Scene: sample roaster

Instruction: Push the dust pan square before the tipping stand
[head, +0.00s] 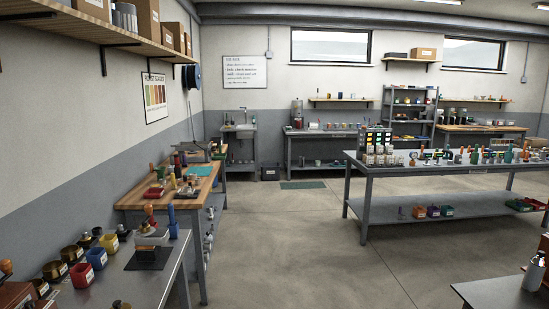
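I cannot make out for certain a dust pan or a tipping stand in the head view. On the near-left metal bench (105,290), a dark flat square piece (148,260) lies near the right edge, with a pale box-like item (152,237) just behind it. An orange-topped upright item (149,212) and a blue upright item (172,218) stand close by. These are too small to name surely. My gripper is not in view.
Small pots and a red (83,275), a blue (96,258) and a yellow container (109,242) crowd the near bench. A wood-topped bench (140,200) stands beyond. A long grey table (385,172) is at right. The concrete floor (275,240) between is clear.

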